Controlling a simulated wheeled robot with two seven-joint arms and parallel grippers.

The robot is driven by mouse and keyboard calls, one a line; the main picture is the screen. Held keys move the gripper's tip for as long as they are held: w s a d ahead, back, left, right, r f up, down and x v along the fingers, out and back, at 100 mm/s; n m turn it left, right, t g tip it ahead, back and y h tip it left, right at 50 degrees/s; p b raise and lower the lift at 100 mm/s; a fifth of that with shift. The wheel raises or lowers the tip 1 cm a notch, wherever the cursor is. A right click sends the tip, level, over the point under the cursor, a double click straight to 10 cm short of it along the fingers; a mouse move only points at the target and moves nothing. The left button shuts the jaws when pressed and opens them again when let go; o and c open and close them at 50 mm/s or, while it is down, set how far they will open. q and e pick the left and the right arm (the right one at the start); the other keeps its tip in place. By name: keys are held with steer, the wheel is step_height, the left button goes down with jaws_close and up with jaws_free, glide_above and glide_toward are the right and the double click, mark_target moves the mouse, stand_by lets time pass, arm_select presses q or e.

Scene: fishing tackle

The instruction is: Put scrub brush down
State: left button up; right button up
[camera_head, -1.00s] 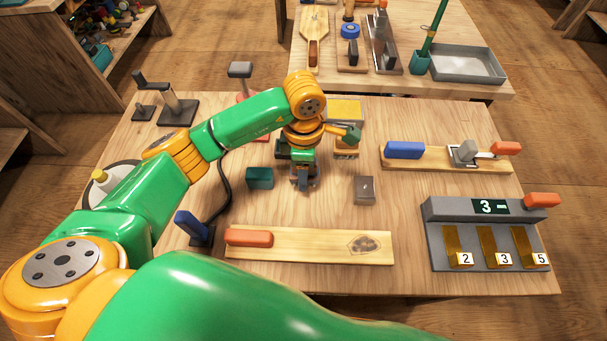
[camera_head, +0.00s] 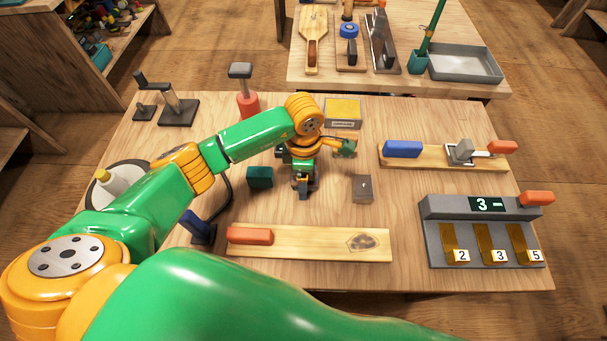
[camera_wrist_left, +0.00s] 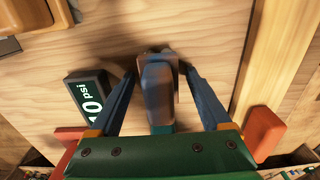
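My left gripper (camera_head: 303,192) is low over the middle of the table. In the left wrist view its two blue fingers (camera_wrist_left: 160,75) stand apart, open on either side of a blurred grey-blue piece with a flat grey end, which looks like the scrub brush (camera_wrist_left: 158,92). Narrow gaps show between the fingers and this piece. The frames do not settle whether it touches the table. In the head view it is mostly hidden by the gripper. My right gripper is not in view.
A teal psi gauge (camera_head: 259,177) stands left of the gripper, a grey block (camera_head: 362,189) right of it. A board with an orange handle (camera_head: 310,244) lies in front. A yellow box (camera_head: 343,112) and a red pump (camera_head: 248,105) stand behind.

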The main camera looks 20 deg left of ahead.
arm_select(q)
steer(key=shift+r+p, duration=0.3)
steer(key=shift+r, duration=0.05)
step_height(320, 180, up, 11)
steer(key=shift+f+b, duration=0.15)
steer(key=shift+b, duration=0.9)
steer(key=shift+r, duration=0.5)
